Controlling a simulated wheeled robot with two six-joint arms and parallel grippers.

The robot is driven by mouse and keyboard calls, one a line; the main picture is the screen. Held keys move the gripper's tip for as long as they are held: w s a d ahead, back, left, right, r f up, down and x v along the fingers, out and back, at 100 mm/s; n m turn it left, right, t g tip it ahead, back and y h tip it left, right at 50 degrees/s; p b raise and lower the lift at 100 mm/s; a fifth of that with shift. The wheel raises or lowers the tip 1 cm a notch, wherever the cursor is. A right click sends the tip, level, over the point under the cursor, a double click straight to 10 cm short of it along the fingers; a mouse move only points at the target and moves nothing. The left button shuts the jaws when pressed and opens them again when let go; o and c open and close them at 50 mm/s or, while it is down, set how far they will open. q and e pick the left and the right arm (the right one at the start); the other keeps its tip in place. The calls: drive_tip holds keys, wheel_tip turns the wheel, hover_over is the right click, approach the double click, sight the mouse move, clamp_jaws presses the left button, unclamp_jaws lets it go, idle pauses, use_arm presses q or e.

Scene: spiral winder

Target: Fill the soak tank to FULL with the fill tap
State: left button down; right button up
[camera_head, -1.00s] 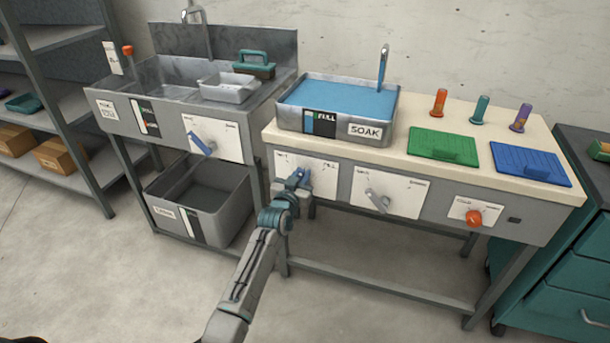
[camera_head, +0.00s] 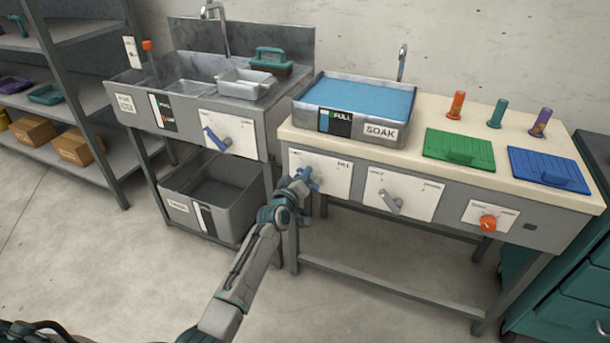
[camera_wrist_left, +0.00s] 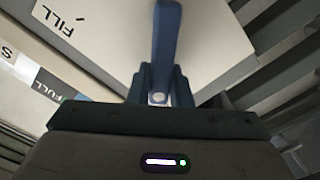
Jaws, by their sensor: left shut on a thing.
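The soak tank (camera_head: 299,115), a grey metal tray labelled SOAK, sits on the counter. Blue water (camera_head: 362,95) stands near its rim. Its front gauge (camera_head: 334,122) has a FULL label at the top and a blue column; the exact level is too small to read. A grey spout (camera_head: 402,63) rises behind the tank, with no clear stream visible. My left gripper (camera_head: 299,186) is shut on the blue fill tap lever (camera_head: 310,178) at the white FILL panel (camera_head: 335,183). The lever (camera_wrist_left: 166,45) also shows between the fingers in the left wrist view. My right gripper is out of view.
Right of the fill panel are a grey lever (camera_head: 390,201) and an orange knob (camera_head: 488,223). Green (camera_head: 459,148) and blue (camera_head: 549,168) boards lie on the counter. A sink (camera_head: 138,91) with a blue-lever tap (camera_head: 214,138) stands left, above a grey bin (camera_head: 235,222).

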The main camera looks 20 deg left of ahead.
use_arm(q)
drive_tip(key=shift+f, duration=0.1)
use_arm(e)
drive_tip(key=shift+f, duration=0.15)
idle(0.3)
use_arm(q)
drive_tip(key=c, duration=1.3)
unclamp_jaws()
drive_tip(key=shift+a, duration=0.1)
drive_tip(key=shift+s, duration=0.2)
drive_tip(key=shift+s+a+p, duration=0.2)
drive_tip(key=shift+s+p, duration=1.55)
drive_tip(key=shift+s, duration=3.45)
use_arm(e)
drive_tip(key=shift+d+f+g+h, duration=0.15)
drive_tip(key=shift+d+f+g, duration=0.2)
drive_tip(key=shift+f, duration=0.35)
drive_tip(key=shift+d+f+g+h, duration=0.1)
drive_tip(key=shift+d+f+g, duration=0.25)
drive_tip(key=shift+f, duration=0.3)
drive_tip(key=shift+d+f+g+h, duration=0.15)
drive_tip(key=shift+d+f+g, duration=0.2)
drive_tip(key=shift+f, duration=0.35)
